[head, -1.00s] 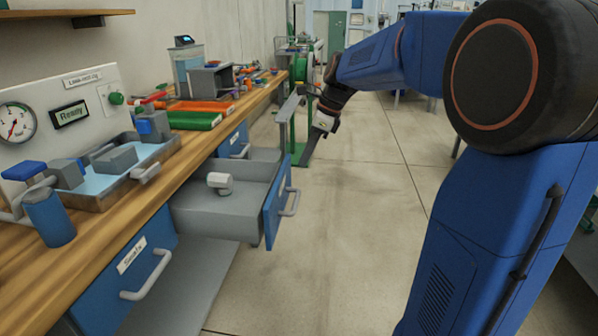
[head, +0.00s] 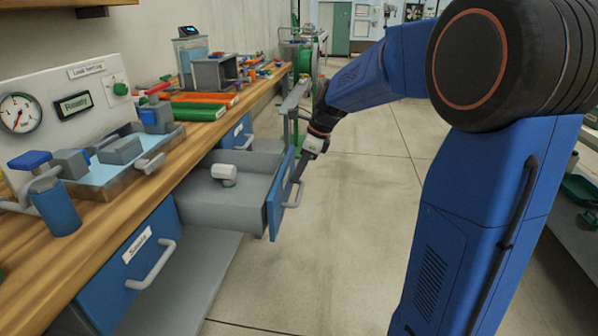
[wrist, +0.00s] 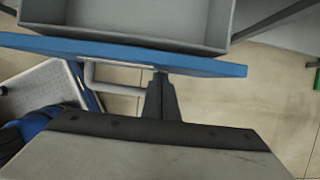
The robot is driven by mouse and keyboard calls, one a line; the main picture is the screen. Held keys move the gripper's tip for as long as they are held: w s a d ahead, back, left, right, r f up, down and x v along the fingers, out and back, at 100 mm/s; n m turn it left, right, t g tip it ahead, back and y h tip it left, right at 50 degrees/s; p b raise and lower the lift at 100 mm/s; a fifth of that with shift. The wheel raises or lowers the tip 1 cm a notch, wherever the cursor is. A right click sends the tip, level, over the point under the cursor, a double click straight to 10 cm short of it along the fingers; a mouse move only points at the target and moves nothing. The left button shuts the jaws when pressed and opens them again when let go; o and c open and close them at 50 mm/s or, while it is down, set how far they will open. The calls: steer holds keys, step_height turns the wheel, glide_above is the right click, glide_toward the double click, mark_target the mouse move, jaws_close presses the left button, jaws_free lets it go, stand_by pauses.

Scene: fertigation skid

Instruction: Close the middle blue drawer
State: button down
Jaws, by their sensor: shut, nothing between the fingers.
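The middle blue drawer (head: 280,196) stands pulled out from the bench, with its blue front toward the aisle and its grey tray (head: 240,200) showing. A light grey fitting (head: 224,174) lies inside the tray. A grey bar handle (head: 293,195) is on the front. My gripper (head: 297,176) is shut and empty, at the outer face of the drawer front by the handle. In the wrist view the shut fingertips (wrist: 160,80) meet or nearly meet the blue front (wrist: 120,55), beside the handle (wrist: 110,85); exact contact is hard to tell.
The lower-left blue drawer labelled Seals (head: 135,255) is closed or nearly so. Another blue drawer (head: 238,132) sits farther along the bench. The aisle floor (head: 370,210) is clear.

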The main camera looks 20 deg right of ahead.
mark_target(215, 166)
steer(key=w+a, duration=0.4)
steer(key=a, duration=0.3)
steer(key=w+a, duration=0.4)
steer(key=a, duration=0.3)
steer(key=w+a, duration=0.4)
steer(key=a, duration=0.4)
steer(key=shift+w, duration=0.4)
steer(key=shift+w+a+r, duration=0.1)
steer(key=shift+w+a, duration=0.1)
steer(key=shift+a, duration=0.15)
steer(key=shift+a+r, duration=0.1)
